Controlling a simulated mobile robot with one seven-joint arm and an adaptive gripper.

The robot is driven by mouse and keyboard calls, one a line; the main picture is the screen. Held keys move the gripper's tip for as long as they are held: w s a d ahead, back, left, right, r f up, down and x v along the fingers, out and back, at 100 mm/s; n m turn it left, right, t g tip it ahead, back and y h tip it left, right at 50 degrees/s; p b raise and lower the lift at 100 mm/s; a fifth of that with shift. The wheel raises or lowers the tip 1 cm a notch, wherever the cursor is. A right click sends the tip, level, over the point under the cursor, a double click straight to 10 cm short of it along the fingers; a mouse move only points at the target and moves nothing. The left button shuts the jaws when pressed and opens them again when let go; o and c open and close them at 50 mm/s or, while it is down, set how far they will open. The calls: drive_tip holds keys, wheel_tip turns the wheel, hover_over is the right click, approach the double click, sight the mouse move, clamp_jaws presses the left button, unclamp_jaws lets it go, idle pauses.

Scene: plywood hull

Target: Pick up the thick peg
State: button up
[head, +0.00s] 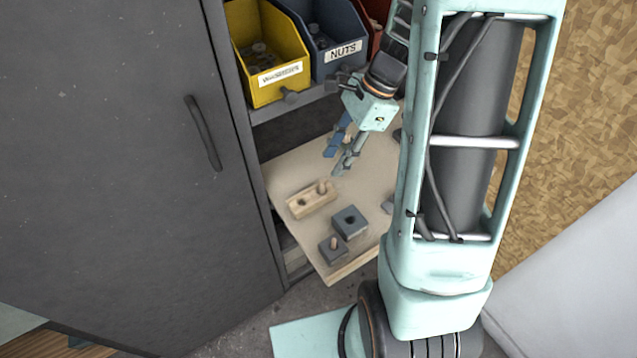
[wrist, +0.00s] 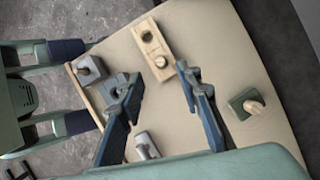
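Several pegs stand in blocks on a light board (head: 295,160). In the wrist view, a wooden peg (wrist: 255,107) stands in a dark green-grey block (wrist: 240,102) at the right; it looks the thickest, but I cannot be sure. Another peg (wrist: 160,62) stands in a wooden block (wrist: 146,34), also in the head view (head: 322,187). A peg (wrist: 85,70) stands in a small grey block, front in the head view (head: 333,243).
A grey block with an empty hole (head: 350,220) sits beside the wooden block. A yellow bin (head: 264,82) and a blue bin (head: 335,66) labelled NUTS stand on a shelf behind. A dark door (head: 130,150) borders the board's left.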

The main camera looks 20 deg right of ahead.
sight(322, 182)
drive_tip(key=b+x, duration=0.1)
drive_tip(key=x, duration=0.7)
drive_tip(key=shift+a+f, duration=0.1)
drive_tip(key=shift+f, duration=0.25)
drive_tip(key=shift+c, duration=0.5)
drive_tip(key=c, duration=0.7)
